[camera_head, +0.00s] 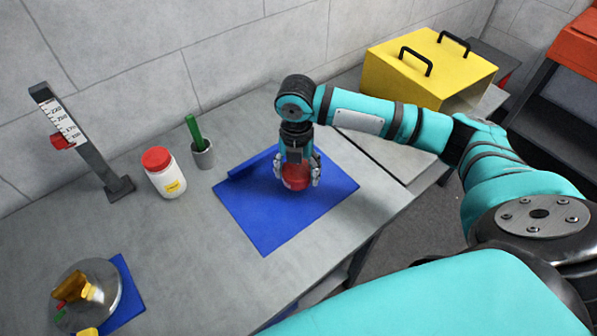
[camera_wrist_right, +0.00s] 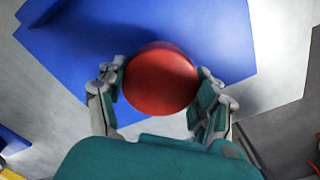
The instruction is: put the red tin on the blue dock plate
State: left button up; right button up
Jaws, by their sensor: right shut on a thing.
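The red tin (camera_head: 295,176) is between the fingers of my right gripper (camera_head: 297,180), which is shut on it. In the right wrist view the round red top of the tin (camera_wrist_right: 161,79) sits between the two fingers (camera_wrist_right: 160,88). The blue dock plate (camera_head: 268,222) lies flat on the grey bench, with a raised blue strip along its back edge. The tin is over the plate's middle to back part; I cannot tell whether it touches the plate. The plate also fills much of the wrist view (camera_wrist_right: 200,30). My left gripper is not in view.
Left of the plate stand a white jar with a red lid (camera_head: 164,174), a grey cup with a green stick (camera_head: 202,153) and a height gauge (camera_head: 85,140). A round metal dish (camera_head: 101,309) sits front left on blue. A yellow box (camera_head: 413,70) is back right.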

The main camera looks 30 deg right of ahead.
aim_at(298, 175)
jog(key=shift+w+d, duration=0.5)
jog(key=shift+w, duration=0.05)
jog(key=shift+f+p, duration=0.35)
jog(key=shift+f, duration=1.45)
jog(key=shift+f, duration=0.15)
jog(key=o, duration=1.4)
notch_tip(298, 175, up, 12)
jog(key=shift+r+b, duration=0.15)
jog(key=shift+b, duration=0.4)
